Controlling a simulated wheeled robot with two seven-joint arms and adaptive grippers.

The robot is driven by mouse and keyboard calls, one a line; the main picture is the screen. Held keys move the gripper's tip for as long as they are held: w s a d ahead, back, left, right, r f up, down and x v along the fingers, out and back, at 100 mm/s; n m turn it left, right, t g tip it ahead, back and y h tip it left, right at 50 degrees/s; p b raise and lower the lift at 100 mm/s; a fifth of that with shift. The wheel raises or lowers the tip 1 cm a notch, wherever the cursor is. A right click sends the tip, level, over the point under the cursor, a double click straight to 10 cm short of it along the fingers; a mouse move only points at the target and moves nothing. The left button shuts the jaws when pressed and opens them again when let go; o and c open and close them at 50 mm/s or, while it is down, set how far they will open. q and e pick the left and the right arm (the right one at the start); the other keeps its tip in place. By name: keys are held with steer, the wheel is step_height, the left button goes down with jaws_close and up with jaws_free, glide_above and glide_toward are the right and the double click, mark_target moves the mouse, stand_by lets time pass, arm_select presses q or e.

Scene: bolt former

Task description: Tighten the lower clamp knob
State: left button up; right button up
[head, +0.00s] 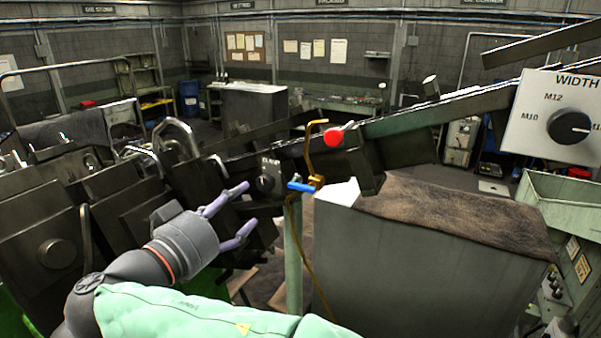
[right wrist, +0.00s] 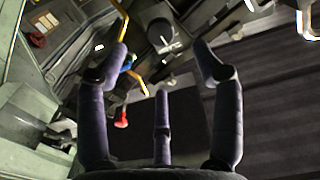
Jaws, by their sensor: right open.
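A small round black knob (head: 265,184) sits on the dark machine rail, below a small label that seems to read CLAMP. In the right wrist view a round dark knob (right wrist: 160,35) with a pale pointer line lies beyond the fingers, between the two outer fingertips. My right gripper (head: 246,205) has its purple fingers spread and empty, just left of and below the knob, apart from it. Its open fingers also show in the right wrist view (right wrist: 163,72). I cannot tell another clamp knob apart. My left gripper is not in view.
A blue valve handle (head: 301,187) on a brass pipe stands just right of the knob. A red ball (head: 334,138) is on the rail above. A large covered box (head: 420,265) fills the right. A WIDTH dial (head: 568,127) is at far right.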

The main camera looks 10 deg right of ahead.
mark_target(263, 186)
steer(key=p+x, duration=0.4)
steer(key=x, duration=0.5)
steer(key=shift+r+p, duration=0.2)
steer(key=shift+p, duration=0.2)
steer(key=shift+s+a+f+m+b, duration=0.1)
steer(key=shift+s+f+m+b, duration=0.15)
steer(key=shift+m+b, duration=0.4)
steer(key=shift+a+m, duration=0.1)
steer(key=shift+m, duration=1.05)
steer(key=m+b, duration=0.3)
steer(key=b, duration=0.5)
steer(key=shift+f+b, duration=0.2)
steer(key=shift+b, duration=0.1)
steer(key=shift+r+m+b, duration=0.2)
steer(key=shift+m+b, duration=0.4)
steer(key=shift+b, duration=0.05)
